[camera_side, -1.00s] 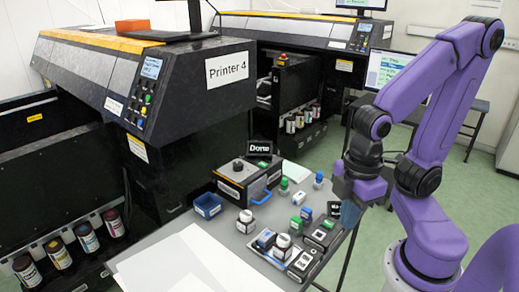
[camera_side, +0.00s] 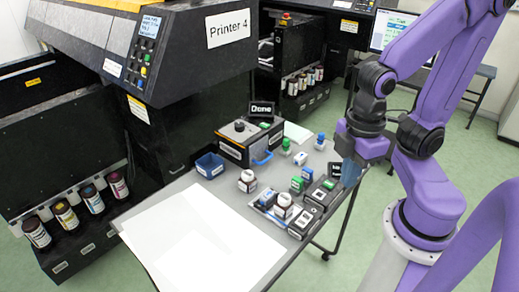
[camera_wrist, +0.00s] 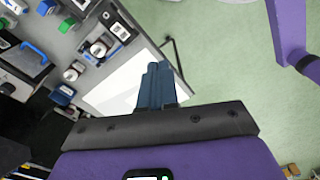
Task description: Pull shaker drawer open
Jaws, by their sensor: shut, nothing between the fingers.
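The shaker (camera_side: 243,140) is a dark box with a black knob on top and a light label on its front. Its drawer has a blue handle (camera_side: 263,158); the drawer looks shut. In the wrist view, the blue handle (camera_wrist: 36,52) shows at the far left.
A blue open bin (camera_side: 210,165) stands left of the shaker. A white-capped bottle (camera_side: 247,181) stands before it. White sheets (camera_side: 195,240) cover the near table. A "Done" sign (camera_side: 262,109) stands behind the shaker.

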